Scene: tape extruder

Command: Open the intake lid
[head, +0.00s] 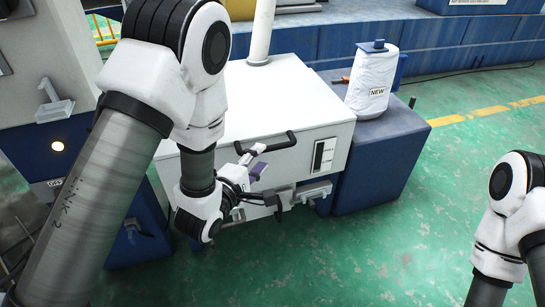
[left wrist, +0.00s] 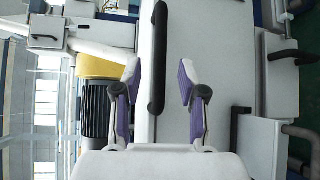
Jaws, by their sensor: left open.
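The intake lid (head: 290,95) looks like the flat white top of the white machine box, lying level. A dark bar handle (head: 277,145) runs along its front edge. My left gripper (head: 266,180) is open in front of the box, just below and close to the handle. In the left wrist view, a black bar (left wrist: 158,60), which looks like this handle, lies between the two purple-padded fingers (left wrist: 158,80) in the picture. I cannot tell whether the fingers touch it. My left arm hides the left part of the box. My right gripper is outside both views.
A white bag labelled NEW (head: 368,85) stands on the blue block (head: 385,130) right of the box. A white pipe (head: 262,30) rises at the lid's back. A metal latch or bracket (head: 313,191) juts from the box front. Green floor (head: 390,245) is clear in front.

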